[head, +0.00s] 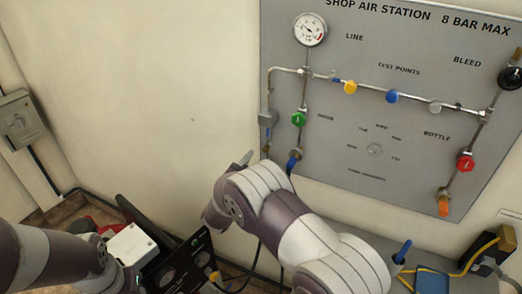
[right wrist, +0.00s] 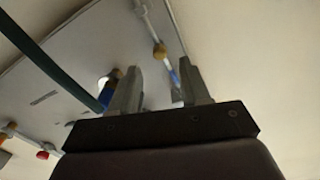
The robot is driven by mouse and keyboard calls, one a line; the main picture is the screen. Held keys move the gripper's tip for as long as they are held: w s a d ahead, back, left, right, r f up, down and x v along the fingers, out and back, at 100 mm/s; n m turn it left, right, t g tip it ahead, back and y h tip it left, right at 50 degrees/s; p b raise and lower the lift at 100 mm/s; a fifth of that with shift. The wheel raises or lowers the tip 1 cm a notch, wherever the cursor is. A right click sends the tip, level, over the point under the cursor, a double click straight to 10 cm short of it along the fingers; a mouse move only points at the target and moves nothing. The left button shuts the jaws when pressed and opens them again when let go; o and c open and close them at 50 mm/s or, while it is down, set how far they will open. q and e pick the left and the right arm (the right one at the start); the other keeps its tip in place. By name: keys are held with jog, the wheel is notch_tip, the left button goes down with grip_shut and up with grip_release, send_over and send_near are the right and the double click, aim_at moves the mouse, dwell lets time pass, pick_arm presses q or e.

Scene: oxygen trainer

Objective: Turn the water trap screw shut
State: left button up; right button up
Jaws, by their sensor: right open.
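The water trap (head: 267,118) is on the left of the grey panel in the head view, a grey block with a blue bowl. Its small brass screw (head: 266,152) is at the bottom. My right gripper shows in the head view as a grey finger (head: 246,158) just left of and below the screw, apparently apart from it. In the right wrist view the right gripper (right wrist: 160,90) is open, with nothing visibly held between its fingers. Blue and brass fittings lie behind the fingers there; I cannot tell which one is the trap. My left gripper is not in view.
A green knob (head: 299,118) and a blue hose connector (head: 293,160) sit close right of the trap. A gauge (head: 310,30) is above. A white box (head: 131,246) and a black panel (head: 182,262) stand low left. The wall left of the panel is clear.

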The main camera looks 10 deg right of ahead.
aim_at(265, 151)
jog(key=x, duration=0.4)
jog(key=shift+w+d+f+p, duration=0.1)
jog(key=shift+w+d+p, duration=0.05)
jog(key=shift+w+p, duration=0.2)
jog(key=shift+s, duration=0.2)
grip_shut()
jog(key=shift+f+m+b, duration=0.15)
jog(key=shift+m+b, duration=0.35)
jog(key=shift+b, duration=0.4)
jog(key=shift+m+b, duration=11.5)
jog(key=shift+b, duration=5)
